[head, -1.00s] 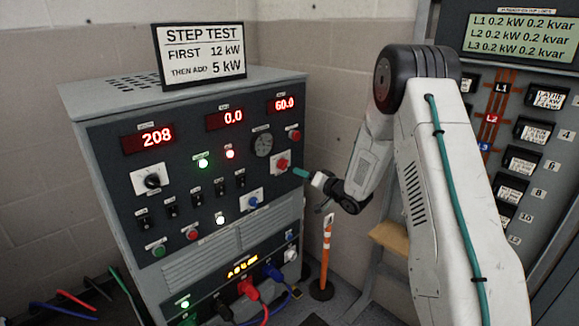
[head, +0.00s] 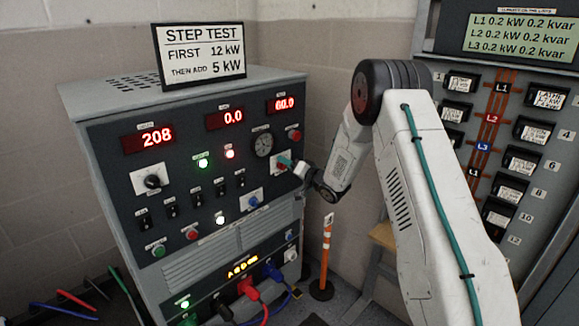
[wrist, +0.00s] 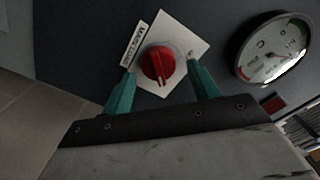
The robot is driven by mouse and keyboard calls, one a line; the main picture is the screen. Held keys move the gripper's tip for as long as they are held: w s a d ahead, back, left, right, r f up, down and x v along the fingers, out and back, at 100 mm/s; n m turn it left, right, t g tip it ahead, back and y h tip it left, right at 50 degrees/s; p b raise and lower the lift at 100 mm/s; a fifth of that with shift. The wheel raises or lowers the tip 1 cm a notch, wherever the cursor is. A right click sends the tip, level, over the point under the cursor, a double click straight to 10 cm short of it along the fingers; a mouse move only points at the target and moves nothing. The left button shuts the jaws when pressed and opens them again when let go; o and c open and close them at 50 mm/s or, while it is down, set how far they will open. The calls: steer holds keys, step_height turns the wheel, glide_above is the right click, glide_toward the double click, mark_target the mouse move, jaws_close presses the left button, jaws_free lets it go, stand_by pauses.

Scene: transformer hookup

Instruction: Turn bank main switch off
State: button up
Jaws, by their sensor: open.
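The bank's main switch is a red rotary knob (wrist: 158,64) on a white square plate (wrist: 178,30), with a "MAIN LOAD" type label (wrist: 139,45) beside it in the wrist view. In the head view its white plate (head: 277,171) shows on the right of the load bank's front panel (head: 120,200), with the knob mostly hidden by my gripper. My gripper (wrist: 160,77) is open, with its two teal fingers on either side of the knob. Its fingers (head: 286,162) also show in the head view at the switch. I cannot tell whether they touch the knob.
A round dial gauge (head: 263,144) and a red button (head: 294,134) sit close above the switch. A blue knob (head: 253,202) is below it. A breaker panel (head: 505,110) stands right. An orange post (head: 327,255) stands on the floor beside the bank.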

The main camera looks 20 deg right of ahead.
steer(key=c, duration=1)
steer(key=shift+o, duration=0.2)
steer(key=shift+s+a+n, duration=0.1)
steer(key=shift+a+n, duration=0.1)
steer(key=shift+n, duration=2.75)
steer(key=shift+s+a+n, duration=0.1)
steer(key=shift+a+n, duration=0.05)
steer(key=shift+n, duration=2.85)
steer(key=shift+s+a+n, duration=0.1)
steer(key=shift+a+n, duration=0.1)
steer(key=shift+n, duration=2.75)
steer(key=shift+f, duration=0.1)
steer(key=o, duration=1)
steer(key=shift+c, duration=0.2)
